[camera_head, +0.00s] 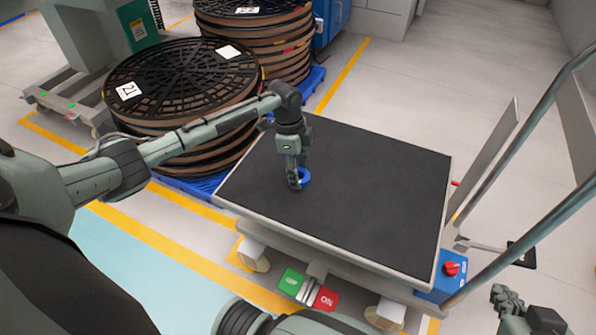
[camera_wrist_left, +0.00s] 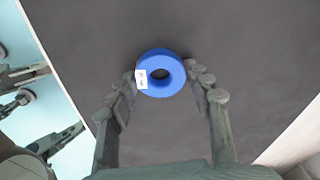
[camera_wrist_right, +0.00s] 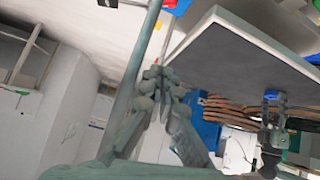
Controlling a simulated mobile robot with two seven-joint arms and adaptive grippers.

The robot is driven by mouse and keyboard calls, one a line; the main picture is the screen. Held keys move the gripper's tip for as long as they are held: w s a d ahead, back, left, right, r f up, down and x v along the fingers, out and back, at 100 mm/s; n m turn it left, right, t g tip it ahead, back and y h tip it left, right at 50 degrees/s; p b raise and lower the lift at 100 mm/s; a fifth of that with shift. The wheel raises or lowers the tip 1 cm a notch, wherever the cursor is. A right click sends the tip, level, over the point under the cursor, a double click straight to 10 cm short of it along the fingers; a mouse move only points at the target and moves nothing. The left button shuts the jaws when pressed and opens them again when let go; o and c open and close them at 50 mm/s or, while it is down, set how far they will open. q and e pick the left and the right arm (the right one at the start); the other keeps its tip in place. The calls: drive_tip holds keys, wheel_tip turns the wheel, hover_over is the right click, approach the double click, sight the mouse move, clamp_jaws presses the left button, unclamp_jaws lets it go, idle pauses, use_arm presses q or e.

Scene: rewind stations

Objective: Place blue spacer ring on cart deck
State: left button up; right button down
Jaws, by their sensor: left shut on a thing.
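The blue spacer ring (camera_head: 305,176) is at my left gripper's fingertips, over the left middle of the dark cart deck (camera_head: 375,190). In the left wrist view the ring (camera_wrist_left: 161,56) carries a white label and sits between the two fingers of my left gripper (camera_wrist_left: 168,78), which are shut on it. The deck (camera_wrist_left: 250,45) fills the background there. Whether the ring touches the deck I cannot tell. My right gripper (camera_wrist_right: 160,78) is empty, its fingertips together, off the cart's right side; the deck edge shows in the right wrist view (camera_wrist_right: 235,65).
Reel stacks (camera_head: 180,85) stand on a blue pallet behind and left of the cart. The cart's metal handle rail (camera_head: 520,135) rises at the right, near a blue box with a red knob (camera_head: 450,268). The rest of the deck is clear.

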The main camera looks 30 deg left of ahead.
use_arm(q)
drive_tip(key=o, duration=1.2)
drive_tip(key=shift+c, duration=0.2)
